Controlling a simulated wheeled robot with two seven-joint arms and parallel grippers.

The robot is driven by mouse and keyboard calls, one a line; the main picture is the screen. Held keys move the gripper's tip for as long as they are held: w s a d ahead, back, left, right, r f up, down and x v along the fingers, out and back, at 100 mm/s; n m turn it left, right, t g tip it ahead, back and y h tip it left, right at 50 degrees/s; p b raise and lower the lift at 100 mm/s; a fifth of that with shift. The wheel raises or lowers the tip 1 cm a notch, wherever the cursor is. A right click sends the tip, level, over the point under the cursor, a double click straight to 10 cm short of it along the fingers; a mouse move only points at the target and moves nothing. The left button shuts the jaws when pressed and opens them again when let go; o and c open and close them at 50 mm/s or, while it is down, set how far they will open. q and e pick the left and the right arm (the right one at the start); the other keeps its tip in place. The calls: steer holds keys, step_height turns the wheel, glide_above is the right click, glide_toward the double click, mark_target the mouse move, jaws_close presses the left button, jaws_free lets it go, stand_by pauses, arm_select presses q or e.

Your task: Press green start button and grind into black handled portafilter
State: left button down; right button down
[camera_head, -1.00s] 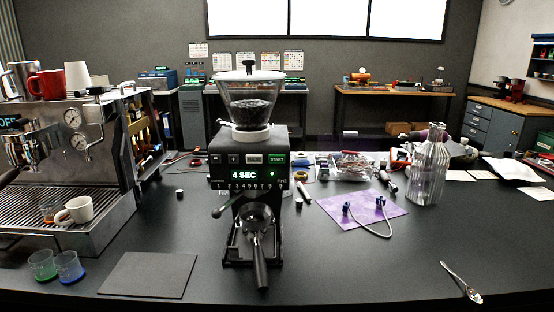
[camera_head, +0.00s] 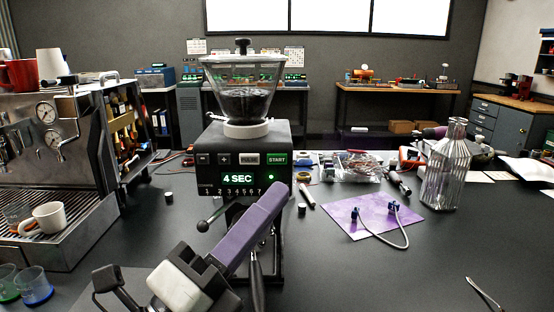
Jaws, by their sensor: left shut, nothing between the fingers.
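The black coffee grinder (camera_head: 218,150) stands on the dark table, with coffee in its clear hopper (camera_head: 244,100). Its display (camera_head: 238,178) reads "4 SEC". The green START button (camera_head: 276,159) is at the upper right of its front panel. The black handled portafilter (camera_head: 257,288) is under the panel, its handle pointing toward me; its basket is hidden behind my gripper. My left gripper (camera_head: 276,193) reaches up from the bottom, its purple fingers shut and empty. Its tips appear just below the START button in the picture; I cannot tell whether they touch the grinder. My right gripper is not in view.
An espresso machine (camera_head: 75,140) with a white cup (camera_head: 46,218) stands at left, with small cups (camera_head: 34,286) in front. A glass carafe (camera_head: 446,172) and a purple mat (camera_head: 372,215) are at right. The front right of the table is mostly clear.

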arm_select(q)
glide_toward(277, 159)
steer(key=w+d+r, duration=0.2)
steer(key=d+r, duration=0.1)
steer(key=d, duration=0.1)
steer(key=shift+d+r, duration=0.2)
steer(key=shift+d, duration=0.15)
steer(key=shift+w, duration=0.15)
stand_by(1.7)
steer(key=shift+w, duration=0.4)
steer(key=shift+w, duration=0.35)
stand_by(0.5)
steer(key=shift+s, duration=0.8)
